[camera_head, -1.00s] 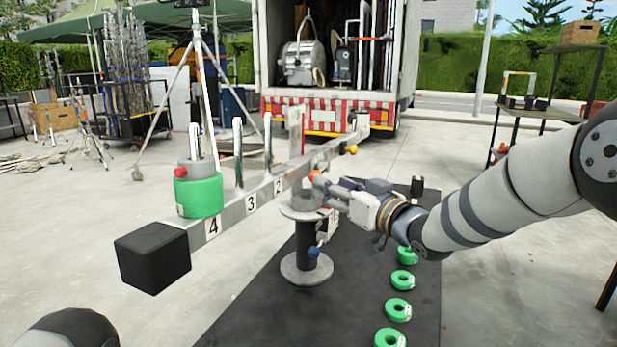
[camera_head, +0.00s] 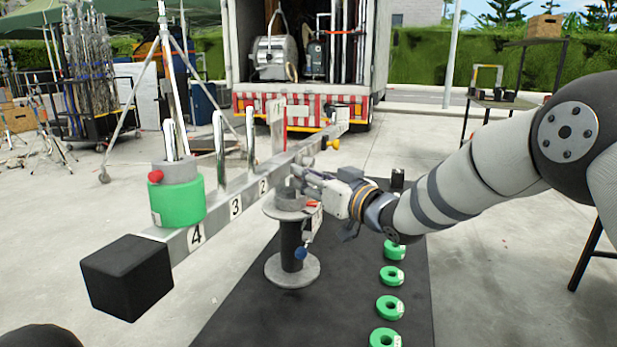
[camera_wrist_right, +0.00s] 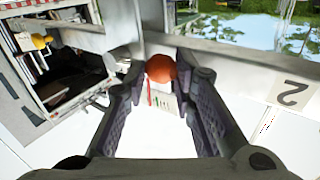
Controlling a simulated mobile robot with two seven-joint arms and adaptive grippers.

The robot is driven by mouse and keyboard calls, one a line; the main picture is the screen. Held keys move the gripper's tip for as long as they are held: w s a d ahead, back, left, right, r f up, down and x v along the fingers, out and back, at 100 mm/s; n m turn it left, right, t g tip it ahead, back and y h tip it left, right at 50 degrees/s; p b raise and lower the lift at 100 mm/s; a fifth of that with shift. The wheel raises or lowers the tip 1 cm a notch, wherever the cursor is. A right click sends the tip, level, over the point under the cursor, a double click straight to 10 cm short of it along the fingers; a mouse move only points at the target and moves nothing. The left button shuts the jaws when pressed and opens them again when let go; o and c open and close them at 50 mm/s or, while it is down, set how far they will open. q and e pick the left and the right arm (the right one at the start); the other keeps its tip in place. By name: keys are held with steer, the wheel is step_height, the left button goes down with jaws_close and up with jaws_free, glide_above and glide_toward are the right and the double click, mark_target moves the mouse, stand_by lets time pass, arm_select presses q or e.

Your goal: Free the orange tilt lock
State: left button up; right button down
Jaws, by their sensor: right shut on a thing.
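The orange tilt lock (camera_wrist_right: 160,68) is a round knob at the beam. In the right wrist view it sits between the fingertips of my right gripper (camera_wrist_right: 168,82), which is shut on it. In the head view the right gripper (camera_head: 300,178) is at the beam's pivot above the black post (camera_head: 291,245) and hides the knob. The long grey beam (camera_head: 222,208) slants from near left to far right, with numbered pegs. A green ring weight (camera_head: 178,203) with a red knob above it sits by the number 4. My left gripper is not in view.
A black block (camera_head: 127,278) caps the beam's near end. Several green rings (camera_head: 390,307) lie on the dark mat (camera_head: 300,320) at right. A truck (camera_head: 310,60) stands behind.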

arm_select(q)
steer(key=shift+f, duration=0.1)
arm_select(e)
steer(key=shift+f, duration=0.15)
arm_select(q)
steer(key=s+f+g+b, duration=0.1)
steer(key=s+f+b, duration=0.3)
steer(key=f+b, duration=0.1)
arm_select(e)
steer(key=f+n+y, duration=0.1)
steer(key=n, duration=0.1)
steer(key=w+f+n+t+y, duration=0.1)
steer(key=n, duration=0.1)
steer(key=f+n+t+y, duration=0.1)
steer(key=f+n, duration=0.1)
steer(key=shift+w+d+n+y, duration=0.25)
steer(key=shift+d+n+y, duration=0.1)
steer(key=shift+n+y, duration=0.05)
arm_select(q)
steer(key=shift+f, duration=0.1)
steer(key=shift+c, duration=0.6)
arm_select(e)
steer(key=shift+r, duration=0.1)
